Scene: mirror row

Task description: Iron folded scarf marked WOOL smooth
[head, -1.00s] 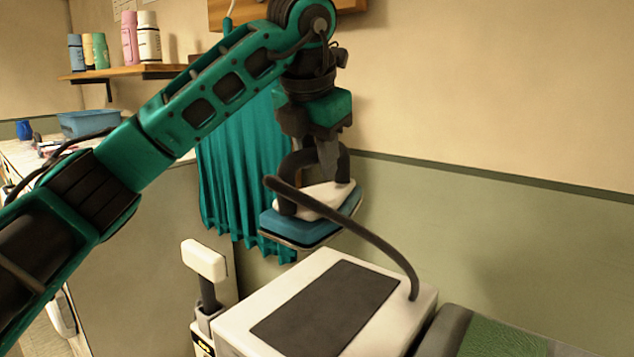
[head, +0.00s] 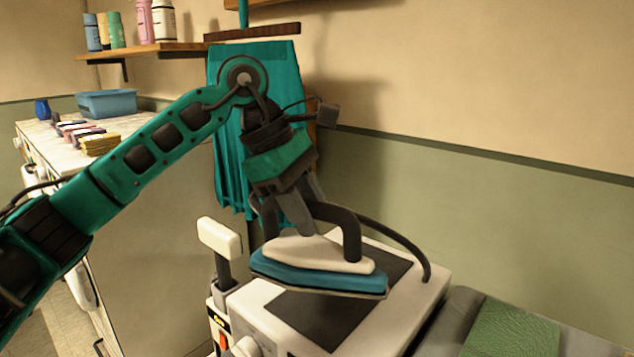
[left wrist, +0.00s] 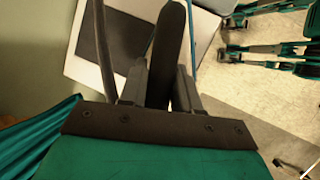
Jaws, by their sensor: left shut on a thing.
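The iron (head: 312,272), with a blue base, pale body and dark handle, hangs tilted over the dark pad of a white station (head: 390,310). My left gripper (head: 302,212) is shut on its handle, which also shows between the fingers in the left wrist view (left wrist: 163,65). A dark cord runs from the iron to the station. A green textured cloth (head: 515,335), possibly the scarf, lies on a grey padded surface (head: 447,318) at the lower right. It is cut off by the frame, and no WOOL mark is readable. My right gripper is not in view.
A pale upright handle (head: 220,238) stands left of the station. A teal cloth (head: 228,130) hangs behind my arm. A counter at left holds a blue bin (head: 106,104) and small folded items (head: 100,143). A shelf (head: 150,50) carries bottles. The wall is close behind the station.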

